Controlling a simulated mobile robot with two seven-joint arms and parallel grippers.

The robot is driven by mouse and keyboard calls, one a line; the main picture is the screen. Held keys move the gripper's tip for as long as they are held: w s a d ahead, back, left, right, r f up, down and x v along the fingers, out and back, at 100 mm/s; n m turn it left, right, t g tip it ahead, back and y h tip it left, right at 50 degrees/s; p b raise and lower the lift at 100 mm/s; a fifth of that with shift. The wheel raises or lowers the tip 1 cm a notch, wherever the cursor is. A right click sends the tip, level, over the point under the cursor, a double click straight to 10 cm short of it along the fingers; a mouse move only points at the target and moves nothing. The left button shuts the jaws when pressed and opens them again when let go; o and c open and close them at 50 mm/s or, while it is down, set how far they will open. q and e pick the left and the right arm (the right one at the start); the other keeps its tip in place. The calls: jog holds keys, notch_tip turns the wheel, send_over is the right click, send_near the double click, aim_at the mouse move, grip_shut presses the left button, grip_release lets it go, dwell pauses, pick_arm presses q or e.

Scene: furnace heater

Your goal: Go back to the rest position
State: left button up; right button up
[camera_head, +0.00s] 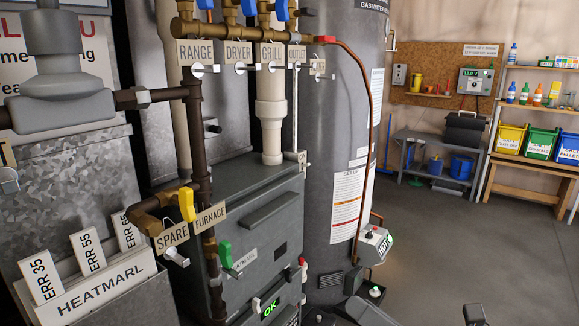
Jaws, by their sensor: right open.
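My right gripper (422,308) is low in the head view, at the bottom edge right of the middle. Only dark parts of it show, and the rest is cut off by the edge. It is open, with nothing seen between its fingers, and the grey floor (480,240) shows behind it. My left gripper is not in view.
A furnace (262,230) and a tall grey water heater (340,120) stand close ahead. Pipes with a yellow valve handle (187,204) and a HEATMARL card holder (95,292) are at left. A workbench (530,168) with bins stands at the far right. Floor at right is clear.

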pick_arm(q)
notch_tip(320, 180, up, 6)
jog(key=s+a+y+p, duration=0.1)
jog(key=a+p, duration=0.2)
jog(key=p, duration=0.4)
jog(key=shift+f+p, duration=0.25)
jog(key=shift+p, duration=0.15)
pick_arm(e)
jog(key=s+d+f+m+g+h, duration=0.1)
jog(key=s+d+f+m+h, duration=0.2)
jog(key=m, duration=1.3)
jog(key=s+d+f+m+g+h, duration=0.2)
jog(key=s+f+m+h, duration=0.6)
jog(key=f+m, duration=0.6)
jog(key=s+d+m, duration=0.1)
jog(key=m, duration=0.1)
jog(key=shift+m+g, duration=0.3)
jog(key=shift+m, duration=0.1)
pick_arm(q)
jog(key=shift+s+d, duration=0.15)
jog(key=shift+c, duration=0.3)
pick_arm(e)
jog(key=shift+w, duration=0.1)
